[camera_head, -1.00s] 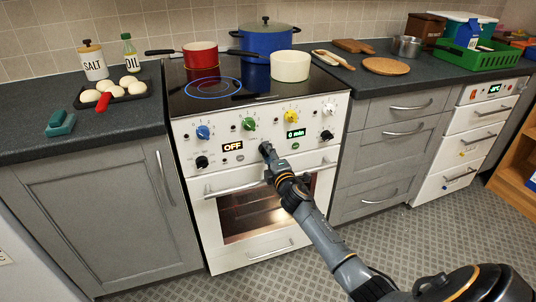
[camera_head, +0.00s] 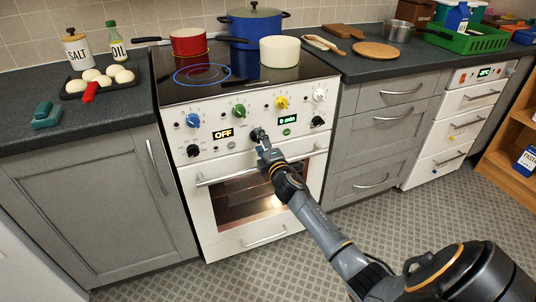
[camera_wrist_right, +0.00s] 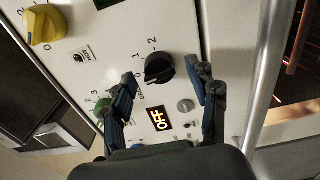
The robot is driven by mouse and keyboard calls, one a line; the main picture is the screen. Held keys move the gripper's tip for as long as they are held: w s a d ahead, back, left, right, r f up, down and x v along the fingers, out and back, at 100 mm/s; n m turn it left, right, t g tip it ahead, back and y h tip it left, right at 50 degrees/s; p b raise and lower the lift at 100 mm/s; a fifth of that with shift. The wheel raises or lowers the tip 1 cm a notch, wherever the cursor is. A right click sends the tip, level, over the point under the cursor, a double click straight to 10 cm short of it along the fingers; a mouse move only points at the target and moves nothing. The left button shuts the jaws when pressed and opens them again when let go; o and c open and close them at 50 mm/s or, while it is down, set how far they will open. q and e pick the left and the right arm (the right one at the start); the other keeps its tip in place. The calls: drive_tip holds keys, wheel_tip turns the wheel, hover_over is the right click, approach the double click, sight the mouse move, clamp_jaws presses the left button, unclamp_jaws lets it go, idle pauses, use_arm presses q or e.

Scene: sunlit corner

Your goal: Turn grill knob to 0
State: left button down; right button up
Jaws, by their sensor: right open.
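A small black knob (camera_wrist_right: 158,69) with the numbers 0, 1 and 2 beside it sits on the white oven panel in the right wrist view. It lies ahead of and between the fingers of my right gripper (camera_wrist_right: 162,74), which is open. I cannot tell whether the fingers touch it. In the head view my right gripper (camera_head: 262,141) is at the panel's middle, below the green knob (camera_head: 239,111), largely covering the black knob. My left gripper is not in view.
An OFF display (camera_head: 223,134) and a 0 min display (camera_head: 287,120) flank the gripper. Blue (camera_head: 193,120), yellow (camera_head: 281,102) and other black knobs are close by. The oven handle (camera_head: 215,179) runs just below. Pots stand on the hob above.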

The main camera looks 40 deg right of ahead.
drive_tip(key=v, duration=1)
drive_tip(key=shift+s, duration=0.35)
drive_tip(key=shift+a, duration=0.15)
